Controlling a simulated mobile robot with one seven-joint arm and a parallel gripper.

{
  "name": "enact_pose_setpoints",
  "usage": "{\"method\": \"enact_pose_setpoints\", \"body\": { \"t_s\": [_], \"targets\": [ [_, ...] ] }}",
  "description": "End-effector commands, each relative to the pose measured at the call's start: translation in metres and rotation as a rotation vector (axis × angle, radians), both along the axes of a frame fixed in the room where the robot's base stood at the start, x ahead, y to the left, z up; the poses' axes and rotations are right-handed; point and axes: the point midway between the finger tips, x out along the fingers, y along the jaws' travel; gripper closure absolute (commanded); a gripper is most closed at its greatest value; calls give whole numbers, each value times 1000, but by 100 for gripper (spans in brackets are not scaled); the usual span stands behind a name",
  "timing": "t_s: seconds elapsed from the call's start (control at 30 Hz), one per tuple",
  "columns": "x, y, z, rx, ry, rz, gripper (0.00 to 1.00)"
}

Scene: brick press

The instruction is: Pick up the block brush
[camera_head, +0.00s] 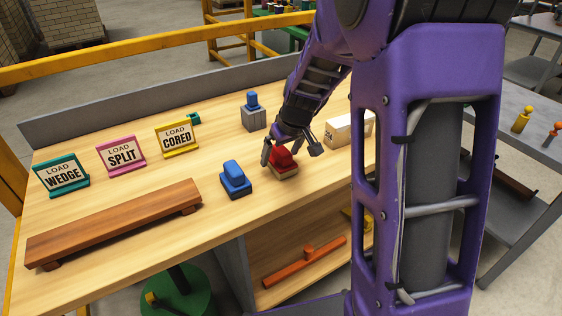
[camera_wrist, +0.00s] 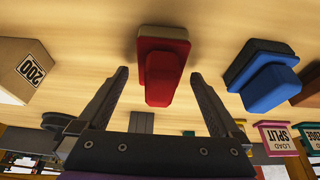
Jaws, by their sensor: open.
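A red block brush (camera_head: 282,160) with a tan underside sits on the wooden bench. In the wrist view the red brush (camera_wrist: 162,60) lies just beyond the fingertips, near the middle between them. My gripper (camera_head: 291,149) is open and empty, pointing down over the red brush; one finger partly covers it in the head view. In the wrist view the fingers of my gripper (camera_wrist: 160,76) stand on either side of its handle, apart from it. A similar blue block with a dark base (camera_head: 235,180) sits to the left; it also shows in the wrist view (camera_wrist: 266,84).
A pale box (camera_head: 345,131) stands close on the right. A grey block with a blue top (camera_head: 253,114) is behind. Sign stands (camera_head: 122,154) and a long brown wooden rail (camera_head: 120,222) are on the left. An orange tool (camera_head: 304,262) lies on the lower shelf.

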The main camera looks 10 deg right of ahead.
Motion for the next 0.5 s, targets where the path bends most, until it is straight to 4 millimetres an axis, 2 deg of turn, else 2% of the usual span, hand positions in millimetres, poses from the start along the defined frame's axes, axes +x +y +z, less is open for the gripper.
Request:
{"method": "enact_pose_setpoints", "body": {
  "t_s": [0.1, 0.37, 0.4, 0.5],
  "targets": [
    [5, 2, -14, 1, 1, 0, 0],
    [7, 2, -17, -1, -1, 0, 0],
    [7, 2, -17, -1, -1, 0, 2],
    [7, 2, -16, -1, -1, 0, 20]
  ]
}}
